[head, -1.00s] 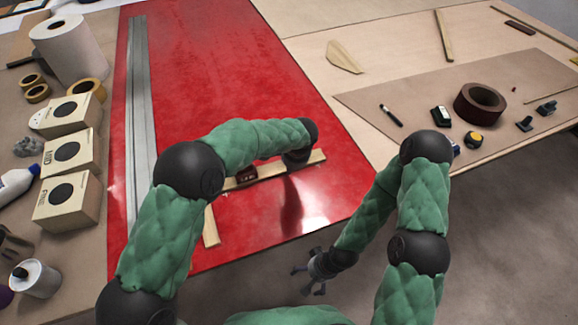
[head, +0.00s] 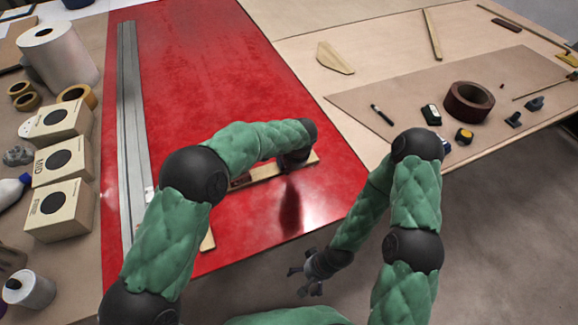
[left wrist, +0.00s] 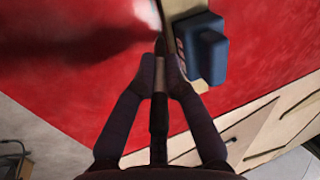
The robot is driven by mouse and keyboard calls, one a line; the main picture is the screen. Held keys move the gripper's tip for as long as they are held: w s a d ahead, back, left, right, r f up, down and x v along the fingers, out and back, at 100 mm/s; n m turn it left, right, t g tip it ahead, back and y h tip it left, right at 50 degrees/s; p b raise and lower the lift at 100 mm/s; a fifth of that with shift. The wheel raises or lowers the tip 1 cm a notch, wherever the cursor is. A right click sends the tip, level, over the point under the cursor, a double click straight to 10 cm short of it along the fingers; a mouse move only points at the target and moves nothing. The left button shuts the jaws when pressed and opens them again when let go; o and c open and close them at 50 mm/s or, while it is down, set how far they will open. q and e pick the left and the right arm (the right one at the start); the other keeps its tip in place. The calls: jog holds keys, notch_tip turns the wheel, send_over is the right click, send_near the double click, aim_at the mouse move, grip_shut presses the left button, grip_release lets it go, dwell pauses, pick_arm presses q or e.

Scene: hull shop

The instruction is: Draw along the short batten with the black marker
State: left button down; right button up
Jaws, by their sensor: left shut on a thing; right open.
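The short batten (head: 268,172), a pale wooden strip, lies on the red panel near its front edge, partly covered by my left arm. My left gripper (left wrist: 160,68) is shut on a dark, slim stick, seemingly the black marker (left wrist: 159,45), pointing away from the wrist. Its tip is close beside the batten (left wrist: 181,9); I cannot tell whether it touches. In the head view my left wrist hides the fingers. A blue block (left wrist: 203,48) stands on or against the batten, just right of the marker. My right gripper (head: 312,274) is open and empty, low in front of the panel.
The red panel (head: 210,70) is mostly clear, with a long metal straightedge (head: 128,110) on its left. Boxes (head: 60,158) and a paper roll (head: 58,55) stand farther left. A brown board (head: 400,95) at right holds a tape roll (head: 469,101) and a black pen (head: 383,115).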

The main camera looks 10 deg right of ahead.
pick_arm(q)
jog(key=shift+w+d, duration=0.15)
jog(key=shift+d, duration=0.5)
jog(key=shift+d, duration=0.2)
jog(key=shift+w+d+p, duration=0.2)
jog(key=shift+d+p, duration=0.1)
jog(key=shift+d, duration=0.15)
jog(key=shift+d, duration=0.1)
jog(key=shift+w+d, duration=0.2)
jog(key=shift+d, duration=0.5)
jog(key=shift+w+d+p, duration=0.1)
jog(key=shift+d+p, duration=0.1)
jog(key=shift+p, duration=0.1)
jog(key=shift+w+d, duration=0.1)
jog(key=shift+d, duration=0.35)
jog(key=shift+d, duration=0.1)
jog(key=shift+w+d, duration=0.2)
jog(key=shift+d, duration=0.45)
